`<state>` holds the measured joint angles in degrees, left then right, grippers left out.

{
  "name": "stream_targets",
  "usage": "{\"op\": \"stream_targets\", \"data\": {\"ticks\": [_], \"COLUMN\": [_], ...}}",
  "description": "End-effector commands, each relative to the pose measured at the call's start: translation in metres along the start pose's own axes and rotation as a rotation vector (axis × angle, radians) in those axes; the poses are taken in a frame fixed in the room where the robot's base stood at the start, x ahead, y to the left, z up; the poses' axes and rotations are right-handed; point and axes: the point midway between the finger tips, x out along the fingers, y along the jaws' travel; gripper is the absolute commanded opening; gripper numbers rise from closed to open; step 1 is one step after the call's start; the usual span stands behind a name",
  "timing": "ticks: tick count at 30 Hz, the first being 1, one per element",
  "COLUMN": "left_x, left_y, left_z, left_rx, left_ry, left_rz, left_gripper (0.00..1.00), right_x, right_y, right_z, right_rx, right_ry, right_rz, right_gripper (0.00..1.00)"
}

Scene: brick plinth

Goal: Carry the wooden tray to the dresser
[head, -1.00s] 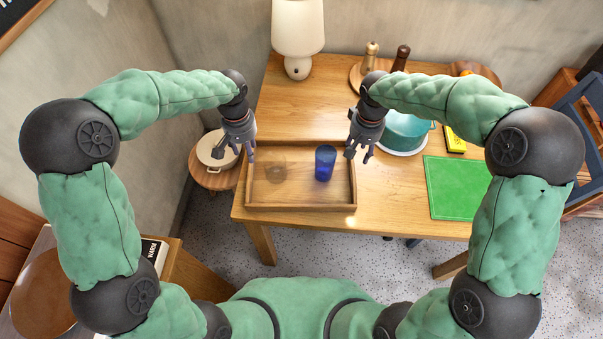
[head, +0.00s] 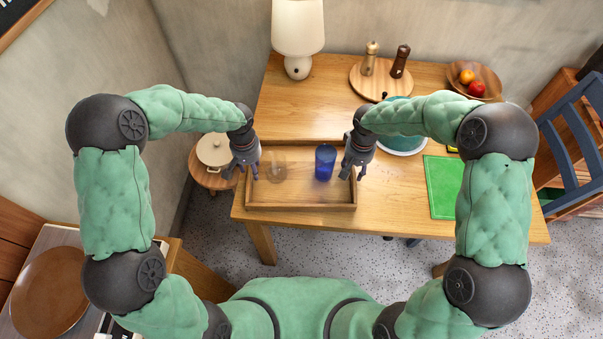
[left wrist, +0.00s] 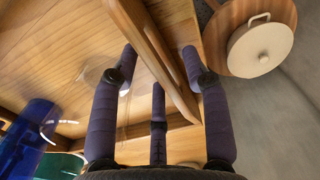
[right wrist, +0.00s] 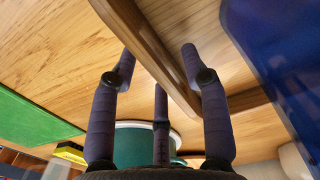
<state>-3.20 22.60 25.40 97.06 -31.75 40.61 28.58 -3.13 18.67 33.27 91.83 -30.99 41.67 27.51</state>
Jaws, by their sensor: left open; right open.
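The wooden tray (head: 300,207) lies on the wooden table near its front left edge. A blue cup (head: 325,162) stands in its right half and a clear glass (head: 276,168) in its left half. My left gripper (head: 248,172) is open at the tray's left side; in the left wrist view its fingers (left wrist: 160,75) straddle the tray's side wall (left wrist: 155,50). My right gripper (head: 354,170) is open at the right side; in the right wrist view its fingers (right wrist: 160,75) straddle the other wall (right wrist: 150,50). I cannot tell whether the fingers touch the walls. No dresser is identifiable.
A lamp (head: 298,40) and a round board with two mills (head: 381,82) stand at the back. A stool with a cream pot (head: 213,150) stands left of the table. A blue chair (head: 575,140) is at right.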

Motion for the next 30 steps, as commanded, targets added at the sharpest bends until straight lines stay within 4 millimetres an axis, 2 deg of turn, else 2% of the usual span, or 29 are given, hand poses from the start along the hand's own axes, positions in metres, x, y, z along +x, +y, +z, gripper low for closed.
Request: {"op": "stream_targets", "data": {"ticks": [3, 5, 8, 9, 23, 30], "left_x": [0.000, 0.000, 0.000, 0.000, -0.002, -0.012], "left_y": [0.000, 0.000, 0.000, 0.000, 0.000, 0.000], "left_z": [0.000, 0.000, 0.000, 0.000, -0.001, -0.001], "left_rx": [0.000, 0.000, 0.000, 0.000, 0.000, 0.000], "left_ry": [0.000, 0.000, 0.000, 0.000, 0.002, 0.002], "left_rz": [0.000, 0.000, 0.000, 0.000, 0.000, 0.000], "left_gripper": [0.46, 0.32, 0.04, 0.00, 0.00, 0.00], "right_x": [0.000, 0.000, 0.000, 0.000, -0.003, -0.012], "right_y": [0.000, 0.000, 0.000, 0.000, 0.000, 0.000], "right_z": [0.000, 0.000, 0.000, 0.000, -0.001, -0.001], "right_rx": [0.000, 0.000, 0.000, 0.000, 0.000, 0.000], "right_ry": [0.000, 0.000, 0.000, 0.000, 0.002, 0.002], "right_rz": [0.000, 0.000, 0.000, 0.000, 0.000, 0.000], "right_gripper": [0.46, 0.32, 0.04, 0.00, 0.00, 0.00]}}
